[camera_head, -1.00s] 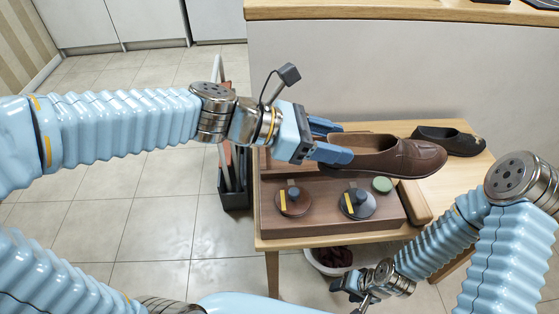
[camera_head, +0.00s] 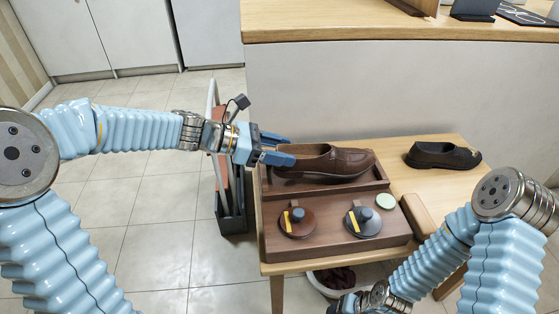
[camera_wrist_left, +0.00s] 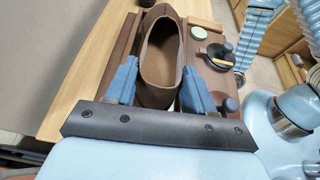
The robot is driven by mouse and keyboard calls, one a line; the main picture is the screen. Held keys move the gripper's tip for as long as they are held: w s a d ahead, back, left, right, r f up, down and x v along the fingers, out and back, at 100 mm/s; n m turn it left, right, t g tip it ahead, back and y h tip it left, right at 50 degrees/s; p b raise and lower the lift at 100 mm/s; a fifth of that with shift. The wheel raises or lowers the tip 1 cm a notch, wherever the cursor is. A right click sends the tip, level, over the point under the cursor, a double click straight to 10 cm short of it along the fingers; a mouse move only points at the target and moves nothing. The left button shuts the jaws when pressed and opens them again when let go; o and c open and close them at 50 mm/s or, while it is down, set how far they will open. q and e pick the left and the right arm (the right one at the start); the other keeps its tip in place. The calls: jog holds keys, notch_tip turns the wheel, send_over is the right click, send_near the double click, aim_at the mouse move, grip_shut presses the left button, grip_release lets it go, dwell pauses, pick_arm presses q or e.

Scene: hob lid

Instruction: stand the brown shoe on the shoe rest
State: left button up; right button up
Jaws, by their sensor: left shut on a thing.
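The brown shoe (camera_head: 345,163) is over the rear recess of the dark wooden shoe rest (camera_head: 330,198), toe to the right. It looks level and low, at or just above the recess floor; I cannot tell whether it touches. My left gripper (camera_head: 291,150) is shut on its heel end from the left. In the left wrist view, the shoe (camera_wrist_left: 160,50) sits between the two blue fingers of the gripper (camera_wrist_left: 158,92), opening facing up. My right gripper (camera_head: 343,304) is low at the bottom edge, mostly hidden, its jaws unclear.
A second dark shoe (camera_head: 440,155) lies on the table (camera_head: 400,165) at right. Two round knobbed pieces (camera_head: 297,222) and a green disc (camera_head: 385,201) are on the rest's front. A wooden block (camera_head: 418,215) is beside it. A dark stand (camera_head: 232,213) is left of the table.

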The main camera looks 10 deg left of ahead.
pick_arm(q)
jog(key=shift+w+a+f, duration=0.1)
jog(key=shift+f, duration=1.6)
jog(key=shift+f+b, duration=0.2)
jog(key=shift+b, duration=0.2)
jog(key=o, duration=1.2)
jog(key=shift+r, duration=0.1)
jog(key=shift+r, duration=0.2)
jog(key=p+v, duration=0.1)
jog(key=v, duration=1.1)
jog(key=shift+f, duration=0.1)
